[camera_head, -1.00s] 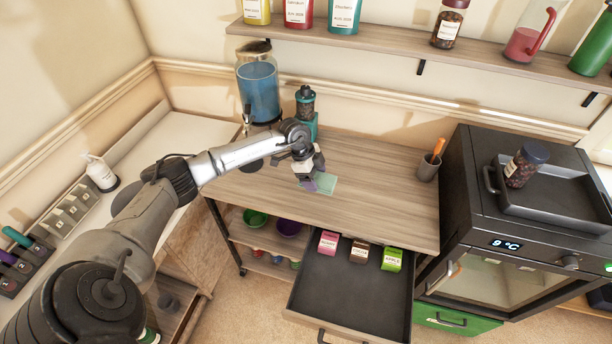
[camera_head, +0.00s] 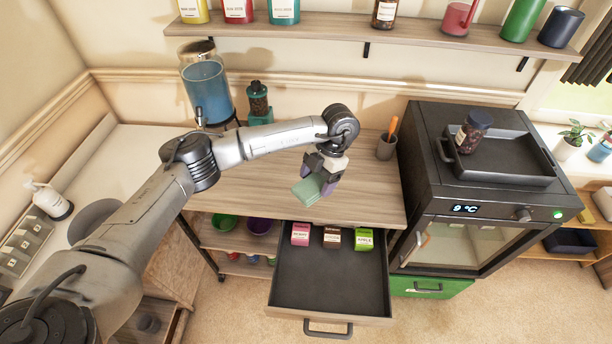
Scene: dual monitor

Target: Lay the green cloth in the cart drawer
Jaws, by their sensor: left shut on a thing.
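The green cloth (camera_head: 308,190) is a small pale green folded piece. My left gripper (camera_head: 318,184) is shut on it and holds it over the front part of the wooden cart top, toward the drawer. The cart drawer (camera_head: 330,276) is pulled open below the cart top (camera_head: 240,187). Three small boxes stand along its back: a pink one (camera_head: 300,234), a brown one (camera_head: 332,237) and a green one (camera_head: 364,240). The front part of the drawer floor is bare. My right gripper is not in view.
A black oven (camera_head: 470,190) with a tray and jar on top stands right of the cart. Bowls (camera_head: 225,222) sit on the lower shelf.

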